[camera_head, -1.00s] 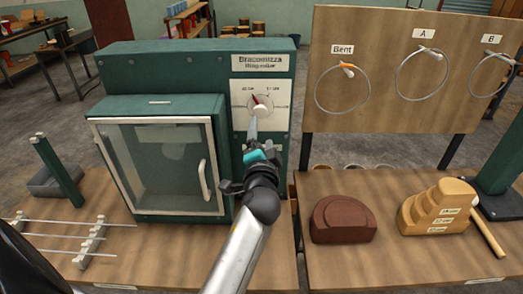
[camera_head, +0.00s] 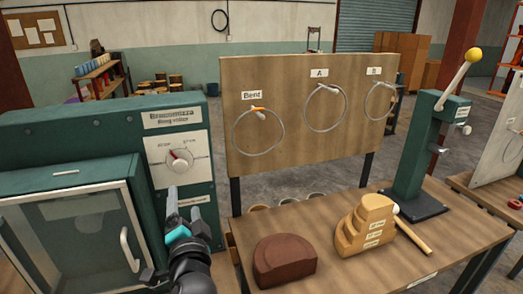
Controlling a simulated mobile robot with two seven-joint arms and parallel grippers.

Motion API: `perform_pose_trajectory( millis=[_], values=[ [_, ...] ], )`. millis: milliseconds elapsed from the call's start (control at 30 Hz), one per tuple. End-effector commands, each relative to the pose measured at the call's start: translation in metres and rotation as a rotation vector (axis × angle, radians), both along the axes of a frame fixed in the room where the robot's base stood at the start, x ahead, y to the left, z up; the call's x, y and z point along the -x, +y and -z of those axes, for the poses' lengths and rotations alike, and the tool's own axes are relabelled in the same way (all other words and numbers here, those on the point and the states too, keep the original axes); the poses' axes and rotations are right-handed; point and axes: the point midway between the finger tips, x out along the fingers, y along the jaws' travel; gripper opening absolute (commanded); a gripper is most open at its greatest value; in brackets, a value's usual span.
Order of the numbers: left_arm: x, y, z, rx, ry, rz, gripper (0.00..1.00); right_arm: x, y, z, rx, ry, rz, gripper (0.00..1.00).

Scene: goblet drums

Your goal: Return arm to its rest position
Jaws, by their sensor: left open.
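My left gripper (camera_head: 184,204) shows at the lower left, its arm coming up from the bottom edge. Its grey fingers point up, and the jaws are open with nothing seen between them. In the picture it lies just below the round dial (camera_head: 179,160) on the green ring roller machine (camera_head: 100,128). A small gap shows between the fingertips and the dial. The dial's red pointer leans to the upper left. My right gripper is not in view.
The machine's glass door (camera_head: 75,240) is shut. A board (camera_head: 290,160) holds rings marked Bent, A and B. On the bench (camera_head: 345,270) are a brown block (camera_head: 284,262), a stepped wooden form (camera_head: 365,226), a mallet (camera_head: 412,234) and a green lever stand (camera_head: 428,150).

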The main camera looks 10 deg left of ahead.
Motion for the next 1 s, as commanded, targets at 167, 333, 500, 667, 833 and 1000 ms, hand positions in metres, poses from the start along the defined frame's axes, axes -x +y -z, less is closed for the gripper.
perform_pose_trajectory(
  millis=[167, 333, 500, 667, 833, 1000],
  values=[
    [0.015, 0.003, 0.021, 0.108, 0.042, -0.015, 0.81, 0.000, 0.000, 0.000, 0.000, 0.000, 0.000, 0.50],
    [0.062, -0.006, 0.084, 0.420, 0.207, -0.045, 0.81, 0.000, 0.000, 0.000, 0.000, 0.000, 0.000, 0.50],
    [0.123, -0.041, 0.142, 0.715, 0.446, -0.063, 0.81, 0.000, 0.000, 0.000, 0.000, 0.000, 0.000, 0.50],
    [0.177, -0.074, 0.171, 0.889, 0.652, -0.072, 0.81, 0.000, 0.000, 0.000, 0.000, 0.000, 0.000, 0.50],
    [0.233, -0.106, 0.186, 1.016, 0.863, -0.077, 0.81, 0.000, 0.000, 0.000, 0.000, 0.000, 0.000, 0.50],
    [0.242, -0.115, 0.223, 1.046, 0.934, -0.088, 0.81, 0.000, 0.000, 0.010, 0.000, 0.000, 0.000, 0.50]
  ],
)
